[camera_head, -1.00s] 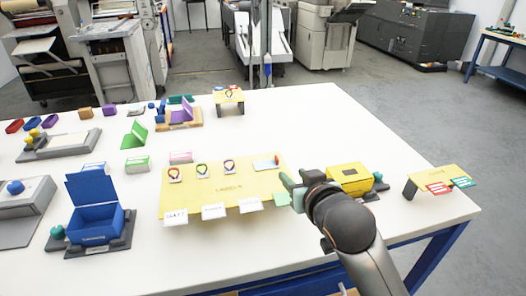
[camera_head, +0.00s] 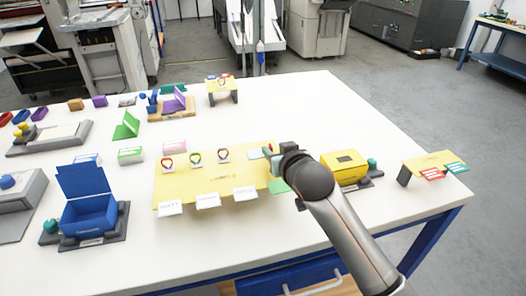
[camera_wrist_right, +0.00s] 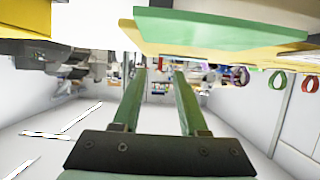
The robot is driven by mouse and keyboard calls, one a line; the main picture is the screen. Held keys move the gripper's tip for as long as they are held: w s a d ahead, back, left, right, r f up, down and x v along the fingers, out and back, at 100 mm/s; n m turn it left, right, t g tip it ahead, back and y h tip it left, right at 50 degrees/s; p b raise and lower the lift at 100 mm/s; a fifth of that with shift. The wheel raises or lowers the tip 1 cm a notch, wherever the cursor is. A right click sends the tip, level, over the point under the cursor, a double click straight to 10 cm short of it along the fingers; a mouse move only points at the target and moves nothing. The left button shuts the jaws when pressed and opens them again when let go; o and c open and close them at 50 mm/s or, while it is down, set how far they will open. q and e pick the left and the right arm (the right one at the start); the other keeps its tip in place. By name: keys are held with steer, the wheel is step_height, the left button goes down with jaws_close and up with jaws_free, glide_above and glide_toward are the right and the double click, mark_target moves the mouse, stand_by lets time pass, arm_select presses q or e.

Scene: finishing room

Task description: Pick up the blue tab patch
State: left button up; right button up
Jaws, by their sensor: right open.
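A small pale blue patch (camera_head: 255,154), seemingly the blue tab patch, lies at the far right corner of the yellow label board (camera_head: 180,190). My right gripper (camera_head: 269,151) is just to the right of it, its green fingers partly hidden behind the wrist. In the right wrist view the fingers (camera_wrist_right: 160,75) are apart with nothing between them. The board (camera_wrist_right: 185,48) and a green tab (camera_wrist_right: 220,33) show at the top of that view. I cannot tell whether a fingertip touches the patch. My left gripper is out of view.
Three ringed patches (camera_head: 196,156) lie along the board's far edge, and white tags (camera_head: 208,201) hang at its near edge. A yellow box (camera_head: 345,168) stands right of my right arm. An open blue box (camera_head: 88,214) stands left.

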mark_target(271, 147)
steer(key=shift+x, duration=1.55)
steer(key=shift+c, duration=0.2)
jaws_close()
